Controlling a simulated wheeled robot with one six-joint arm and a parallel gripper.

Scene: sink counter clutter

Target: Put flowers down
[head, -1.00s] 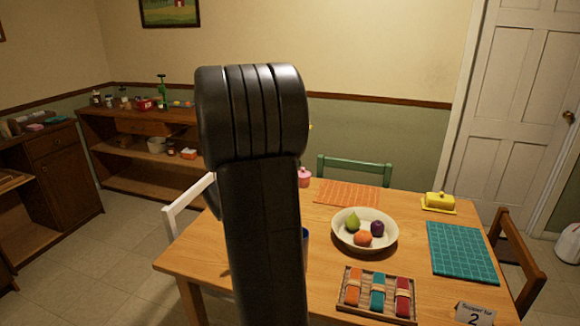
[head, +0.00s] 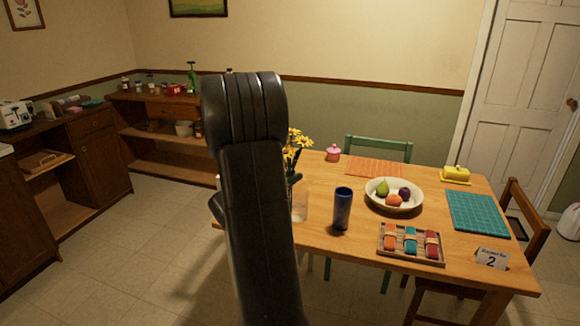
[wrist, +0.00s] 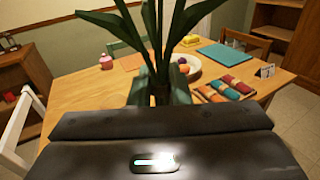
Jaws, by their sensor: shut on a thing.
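The yellow flowers (head: 298,142) show just right of my arm in the head view, above the table's left part. Their green stems and long leaves (wrist: 160,45) rise from my gripper (wrist: 160,95) in the wrist view. My gripper is shut on the flowers; its fingertips are partly hidden by leaves, and my arm hides it in the head view. A clear glass shape (head: 300,206) shows below the blooms; I cannot tell whether it stands on the table or hangs in front of it.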

